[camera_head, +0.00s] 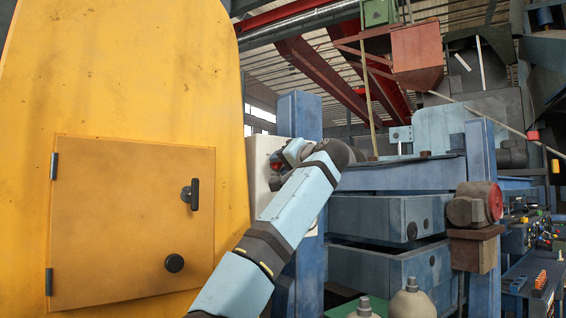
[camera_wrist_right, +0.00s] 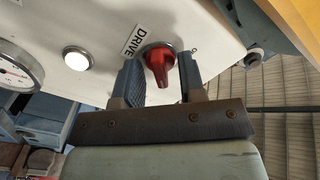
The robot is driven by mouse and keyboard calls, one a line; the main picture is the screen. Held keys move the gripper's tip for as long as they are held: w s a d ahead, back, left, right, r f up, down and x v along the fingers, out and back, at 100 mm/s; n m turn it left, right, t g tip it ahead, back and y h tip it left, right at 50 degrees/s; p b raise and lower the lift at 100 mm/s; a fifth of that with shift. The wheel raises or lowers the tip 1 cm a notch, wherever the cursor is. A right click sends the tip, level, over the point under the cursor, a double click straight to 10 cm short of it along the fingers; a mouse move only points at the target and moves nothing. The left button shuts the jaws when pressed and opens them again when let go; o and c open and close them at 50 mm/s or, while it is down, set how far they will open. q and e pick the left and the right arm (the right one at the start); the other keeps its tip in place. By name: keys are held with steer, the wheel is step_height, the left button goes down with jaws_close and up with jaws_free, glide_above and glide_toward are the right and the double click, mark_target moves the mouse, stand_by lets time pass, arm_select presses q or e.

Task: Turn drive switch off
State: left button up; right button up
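The drive switch (camera_wrist_right: 160,62) is a red knob on a pale panel (camera_wrist_right: 105,20), beside a white label reading DRIVE (camera_wrist_right: 135,41) in the right wrist view. It also shows as a small red spot in the head view (camera_head: 276,165). My right gripper (camera_wrist_right: 161,77) is open, with one finger on each side of the red knob. A narrow gap shows at the right finger; contact at the left finger cannot be told. In the head view my right gripper (camera_head: 285,160) is at the panel, largely hidden by its own wrist. My left gripper is not in view.
A round white light (camera_wrist_right: 77,58) and a gauge (camera_wrist_right: 14,70) are on the same panel. A yellow cabinet (camera_head: 120,80) stands left of the panel, and a blue post (camera_head: 300,112) stands right behind it. Blue machinery (camera_head: 385,215) fills the right.

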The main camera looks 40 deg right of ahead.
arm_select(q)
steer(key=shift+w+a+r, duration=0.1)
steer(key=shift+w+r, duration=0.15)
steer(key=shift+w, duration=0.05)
arm_select(e)
steer(key=c, duration=0.6)
arm_select(q)
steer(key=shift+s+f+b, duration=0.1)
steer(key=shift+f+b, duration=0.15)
steer(key=shift+b, duration=0.25)
arm_select(e)
steer(key=shift+o, duration=0.2)
steer(key=shift+f+n, duration=0.15)
steer(key=shift+n, duration=0.25)
arm_select(q)
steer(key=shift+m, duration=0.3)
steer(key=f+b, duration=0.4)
steer(key=b, duration=0.1)
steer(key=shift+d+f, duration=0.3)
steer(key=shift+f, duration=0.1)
arm_select(e)
steer(key=n, duration=1.7)
steer(key=shift+a, duration=0.15)
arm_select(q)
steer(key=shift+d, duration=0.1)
